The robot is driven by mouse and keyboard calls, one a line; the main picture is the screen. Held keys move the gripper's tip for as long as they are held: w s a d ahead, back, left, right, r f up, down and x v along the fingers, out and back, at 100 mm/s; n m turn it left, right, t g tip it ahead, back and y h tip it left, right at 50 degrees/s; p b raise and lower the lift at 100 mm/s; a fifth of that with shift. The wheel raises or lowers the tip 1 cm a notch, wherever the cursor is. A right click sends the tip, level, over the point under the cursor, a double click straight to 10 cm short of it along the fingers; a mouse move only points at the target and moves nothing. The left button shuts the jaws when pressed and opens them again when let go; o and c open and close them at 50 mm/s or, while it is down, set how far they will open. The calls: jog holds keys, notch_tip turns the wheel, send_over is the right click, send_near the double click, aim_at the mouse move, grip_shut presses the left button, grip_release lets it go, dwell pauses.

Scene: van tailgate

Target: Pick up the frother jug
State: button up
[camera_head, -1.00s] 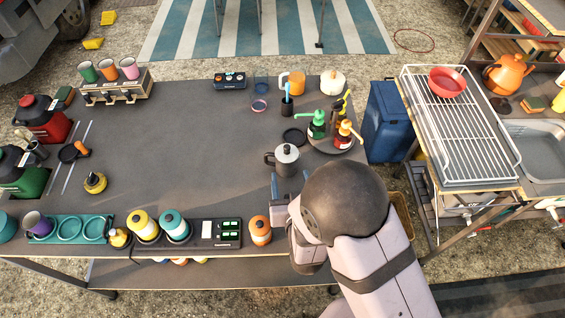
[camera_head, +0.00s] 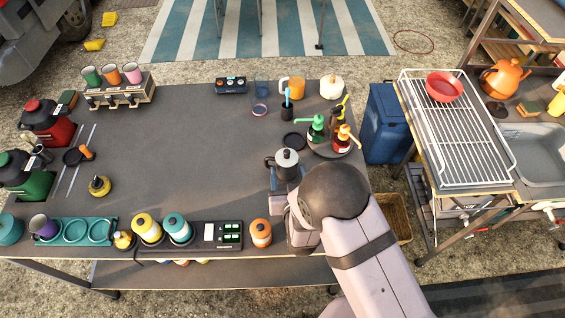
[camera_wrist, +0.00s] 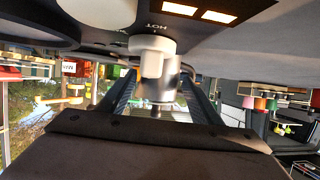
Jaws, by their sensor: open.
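The frother jug (camera_head: 287,164), a silver jug with a pale lid, dark knob and dark handle on its left, stands upright on the dark table right of the middle. My gripper (camera_head: 283,184) is at the near side of the jug; my arm hides most of it in the head view. In the wrist view my gripper (camera_wrist: 160,98) is open, one finger on each side of a pale and silver cylindrical thing, which I cannot surely tell to be the jug. I cannot tell whether the fingers touch it.
Pump bottles (camera_head: 316,128) stand on a round tray behind and right of the jug. A black disc (camera_head: 294,141) lies just behind it. An orange-topped canister (camera_head: 260,233) stands near the front edge, left of my arm.

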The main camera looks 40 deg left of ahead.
jog(key=shift+x, duration=0.9)
jog(key=c, duration=1.5)
jog(key=shift+o, duration=0.2)
jog(key=shift+a+r, duration=0.1)
jog(key=shift+r, duration=0.1)
jog(key=shift+r+b, duration=1)
jog(key=shift+r, duration=3.9)
